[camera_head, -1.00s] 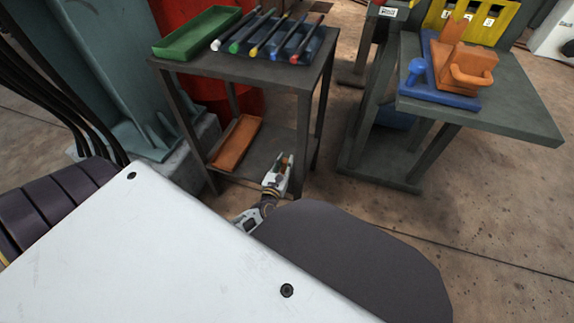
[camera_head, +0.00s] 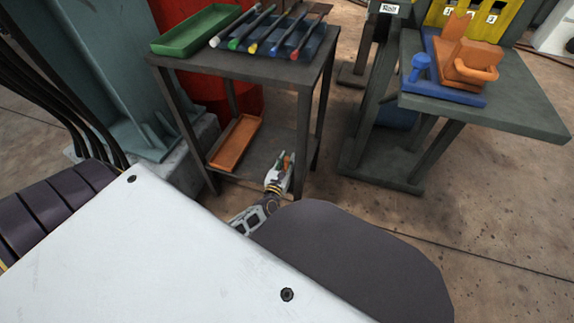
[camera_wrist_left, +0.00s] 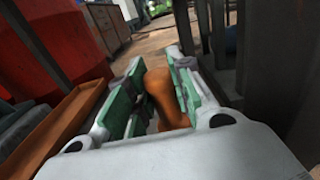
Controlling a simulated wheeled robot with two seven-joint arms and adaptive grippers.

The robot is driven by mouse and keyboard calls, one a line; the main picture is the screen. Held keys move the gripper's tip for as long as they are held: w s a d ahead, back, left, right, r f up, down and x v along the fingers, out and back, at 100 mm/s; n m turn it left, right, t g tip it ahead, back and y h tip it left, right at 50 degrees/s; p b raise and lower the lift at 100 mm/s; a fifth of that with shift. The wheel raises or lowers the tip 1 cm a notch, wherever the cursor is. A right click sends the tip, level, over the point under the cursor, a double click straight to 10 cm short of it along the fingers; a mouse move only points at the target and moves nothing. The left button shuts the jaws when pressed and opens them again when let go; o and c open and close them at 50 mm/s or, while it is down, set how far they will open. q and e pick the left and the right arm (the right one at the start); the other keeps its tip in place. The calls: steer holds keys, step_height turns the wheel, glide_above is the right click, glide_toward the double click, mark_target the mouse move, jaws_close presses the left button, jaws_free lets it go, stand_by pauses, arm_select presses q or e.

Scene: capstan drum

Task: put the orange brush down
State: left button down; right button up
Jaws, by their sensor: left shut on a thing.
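My left gripper (camera_head: 282,171) is low at the right side of the small dark table's lower shelf (camera_head: 267,152). It is shut on the orange brush (camera_head: 287,161), of which only a small part shows in the head view. I cannot tell whether the brush touches the shelf. My right gripper is not in view.
An orange tray (camera_head: 236,143) lies on the shelf, left of my left gripper. Table legs (camera_head: 303,140) stand close by. On the table top are a green tray (camera_head: 195,30) and several coloured-tipped rods in a blue rack (camera_head: 273,47). A bench (camera_head: 500,105) stands right.

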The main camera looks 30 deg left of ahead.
arm_select(q)
steer(key=shift+f+b, duration=0.35)
steer(key=shift+f, duration=0.45)
steer(key=shift+f, duration=0.15)
steer(key=c, duration=1.3)
jaws_free()
steer(key=shift+o, duration=0.2)
steer(key=shift+s+r, duration=0.1)
steer(key=shift+r, duration=0.1)
steer(key=p+v, duration=0.3)
steer(key=v, duration=0.8)
steer(key=shift+s, duration=0.4)
steer(key=shift+d+f, duration=0.1)
steer(key=shift+f, duration=0.05)
